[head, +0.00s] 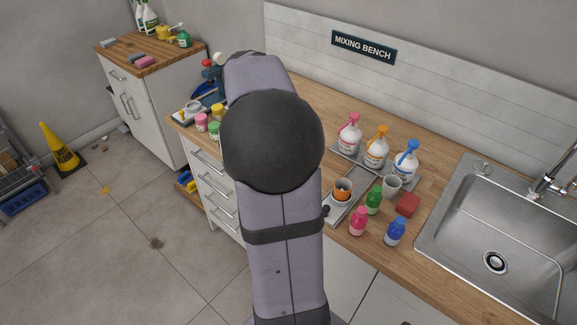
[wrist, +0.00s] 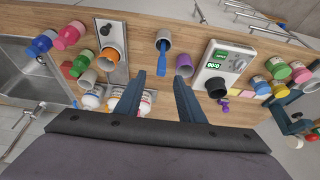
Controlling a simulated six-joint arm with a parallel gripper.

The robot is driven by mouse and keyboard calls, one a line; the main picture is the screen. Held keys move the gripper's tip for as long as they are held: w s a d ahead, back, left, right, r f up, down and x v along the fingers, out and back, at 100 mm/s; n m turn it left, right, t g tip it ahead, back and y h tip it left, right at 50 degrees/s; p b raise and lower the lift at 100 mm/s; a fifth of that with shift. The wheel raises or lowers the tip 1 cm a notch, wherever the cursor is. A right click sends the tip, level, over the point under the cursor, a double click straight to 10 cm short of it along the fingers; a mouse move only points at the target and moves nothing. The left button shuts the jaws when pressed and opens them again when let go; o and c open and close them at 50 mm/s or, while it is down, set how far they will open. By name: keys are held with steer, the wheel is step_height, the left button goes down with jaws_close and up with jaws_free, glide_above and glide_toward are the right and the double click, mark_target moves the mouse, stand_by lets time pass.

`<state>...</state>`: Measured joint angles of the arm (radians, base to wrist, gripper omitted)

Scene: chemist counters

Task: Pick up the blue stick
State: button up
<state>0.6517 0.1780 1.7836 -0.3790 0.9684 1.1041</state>
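In the wrist view a blue stick (wrist: 161,63) shows in front of a grey-white cup (wrist: 164,35). It appears to stand in the cup, its near end pointing toward my gripper. My gripper (wrist: 160,77) is open, its two dark fingers apart, with the stick's near end in line with the gap between the fingertips. I cannot tell how deep the stick lies between them. Nothing is held. In the head view my arm covers this part of the bench, so stick, cup and fingers are hidden there.
A purple cup (wrist: 184,65) is close to the right fingertip. A scale-like device (wrist: 230,62) lies farther right. A metal tray (wrist: 105,25) with an orange cup (wrist: 108,54) lies left. Pump bottles (head: 374,151) stand along the back, near the sink (head: 445,238).

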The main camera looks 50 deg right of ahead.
steer(key=shift+p+x, duration=1.65)
steer(key=shift+x, duration=2.1)
steer(key=shift+w, duration=0.15)
jaws_close()
